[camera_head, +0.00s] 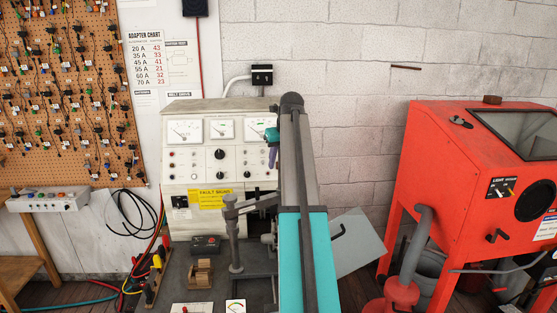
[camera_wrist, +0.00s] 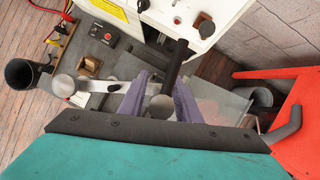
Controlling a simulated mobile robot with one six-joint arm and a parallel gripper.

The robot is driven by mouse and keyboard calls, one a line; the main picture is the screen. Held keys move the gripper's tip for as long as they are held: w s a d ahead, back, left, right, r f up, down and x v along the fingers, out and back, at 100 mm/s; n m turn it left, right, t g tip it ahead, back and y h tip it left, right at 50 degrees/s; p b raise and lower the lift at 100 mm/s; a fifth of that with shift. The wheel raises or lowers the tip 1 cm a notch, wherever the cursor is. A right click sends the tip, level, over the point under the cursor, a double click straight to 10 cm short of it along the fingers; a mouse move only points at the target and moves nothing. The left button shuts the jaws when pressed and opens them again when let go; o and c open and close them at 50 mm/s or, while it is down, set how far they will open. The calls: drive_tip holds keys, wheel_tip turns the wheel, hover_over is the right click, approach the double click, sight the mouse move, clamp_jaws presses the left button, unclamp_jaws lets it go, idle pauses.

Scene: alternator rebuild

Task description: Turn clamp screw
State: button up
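My gripper (camera_wrist: 160,90) points down over the bench, its two purple fingers spread apart. Between them in the wrist view is the round grey top of the clamp screw (camera_wrist: 160,107). I cannot tell whether the fingers touch it or sit above it. A pale clamp arm (camera_wrist: 112,87) runs left from the screw to a round post. In the head view the clamp post (camera_head: 235,245) stands upright on the bench, and its arm reaches right behind my arm. My gripper (camera_head: 272,157) shows partly there, above the clamp; the screw is mostly hidden.
The test bench panel (camera_head: 185,160) with dials and knobs stands behind the clamp. A dark bar (camera_wrist: 178,63) rises just beyond the fingers. A small brown block (camera_head: 200,273) and a dark red-button box (camera_head: 206,244) lie left. A red cabinet (camera_head: 450,170) stands right.

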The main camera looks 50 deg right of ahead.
clamp_jaws()
drive_tip(key=shift+d, duration=0.15)
drive_tip(key=shift+n, duration=0.5)
